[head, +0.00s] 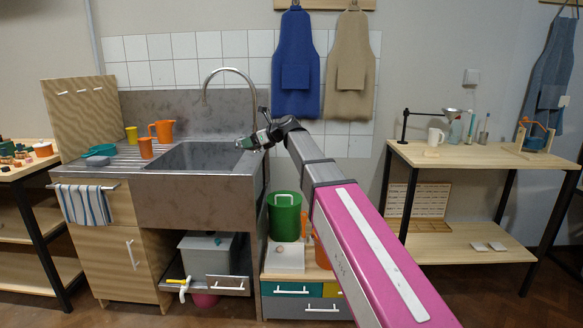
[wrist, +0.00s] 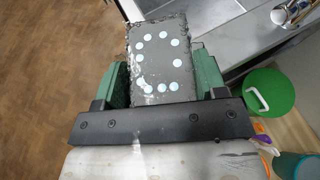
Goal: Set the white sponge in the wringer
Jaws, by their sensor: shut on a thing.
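My gripper (head: 248,142) is over the right edge of the sink in the head view. In the wrist view its green fingers (wrist: 163,78) are shut on a dark grey rectangular block (wrist: 160,58) with a ring of pale dots on its face. I cannot make out a white sponge for sure; a whitish block (head: 287,258) stands low in front of the green bucket (head: 285,216). I cannot tell for sure which thing is the wringer; a blue and orange device (head: 537,138) stands on the right table.
The sink (head: 200,157) has a tall arched tap (head: 230,72) close to my gripper.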

